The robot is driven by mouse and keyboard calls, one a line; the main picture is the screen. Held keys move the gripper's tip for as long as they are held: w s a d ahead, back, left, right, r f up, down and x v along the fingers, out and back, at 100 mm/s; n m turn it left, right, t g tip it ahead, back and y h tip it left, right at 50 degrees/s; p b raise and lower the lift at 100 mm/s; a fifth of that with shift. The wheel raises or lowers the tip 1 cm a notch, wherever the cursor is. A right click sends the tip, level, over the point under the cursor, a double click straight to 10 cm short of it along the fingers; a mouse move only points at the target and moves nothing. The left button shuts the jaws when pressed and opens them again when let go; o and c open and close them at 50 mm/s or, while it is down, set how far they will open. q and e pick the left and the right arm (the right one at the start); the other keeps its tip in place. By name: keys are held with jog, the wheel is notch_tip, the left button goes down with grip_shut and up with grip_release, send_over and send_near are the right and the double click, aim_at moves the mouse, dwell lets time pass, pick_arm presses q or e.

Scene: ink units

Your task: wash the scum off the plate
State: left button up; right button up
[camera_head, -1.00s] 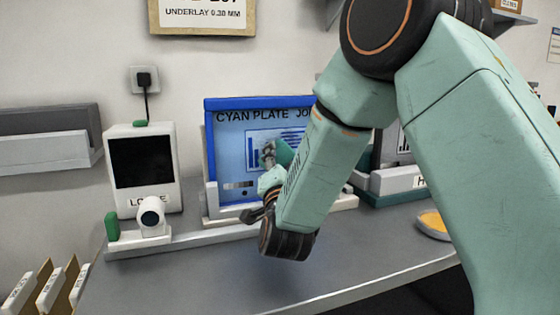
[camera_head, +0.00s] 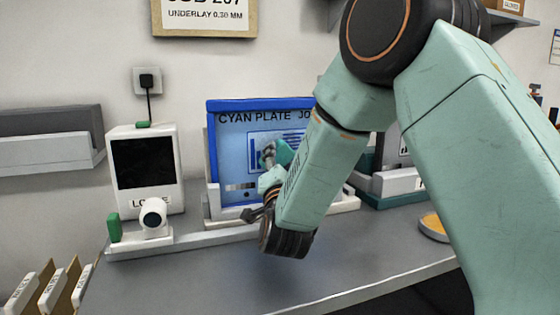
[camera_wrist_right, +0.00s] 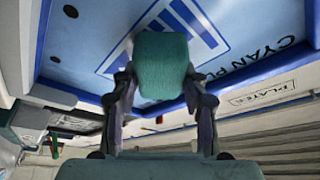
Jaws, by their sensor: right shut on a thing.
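The cyan plate (camera_head: 232,145) is a light blue sheet with a dark blue edge. It leans upright in a pale holder at the back of the bench, and its right side is hidden by my right arm. My right gripper (camera_head: 268,172) is in front of the plate, shut on a teal pad (camera_head: 285,153). In the right wrist view the pad (camera_wrist_right: 160,65) is between both fingers and overlaps the plate's printed bars (camera_wrist_right: 180,30). I cannot tell if it touches the plate. No scum is clearly distinguishable. My left gripper is not in view.
A white device (camera_head: 146,195) with a black screen stands left of the plate. File folders (camera_head: 50,290) are at the lower left. A round dish with orange contents (camera_head: 433,226) is at the right. The grey bench top (camera_head: 190,275) is clear in front.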

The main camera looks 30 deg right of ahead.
jog(key=shift+w+d, duration=0.15)
jog(key=shift+w, duration=0.45)
